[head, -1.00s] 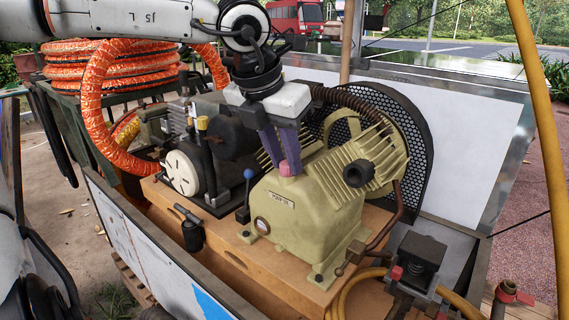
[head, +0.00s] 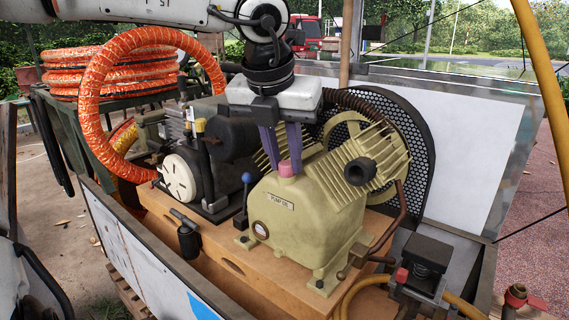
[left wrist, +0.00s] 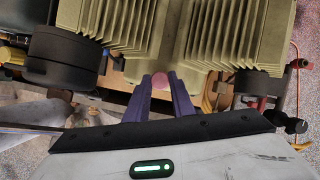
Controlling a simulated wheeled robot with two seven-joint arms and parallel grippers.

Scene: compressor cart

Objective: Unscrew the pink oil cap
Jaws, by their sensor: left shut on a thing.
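The pink oil cap (head: 287,168) sits at the top of the beige pump block (head: 300,218), just behind its label plate. My left gripper (head: 285,162) reaches down from above with its purple fingers at the cap, shut on it. In the left wrist view the pink cap (left wrist: 160,81) shows between the two fingertips (left wrist: 160,77). The fingers hide part of the cap, and I cannot tell how far it sits in its opening. My right gripper is in neither view.
The finned cylinder (head: 360,165) and black mesh guard (head: 405,150) stand right of and behind the cap. A blue-knobbed lever (head: 247,178) stands close on the left. An orange hose (head: 95,95) arches at the left. A black-topped box (head: 424,255) is at lower right.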

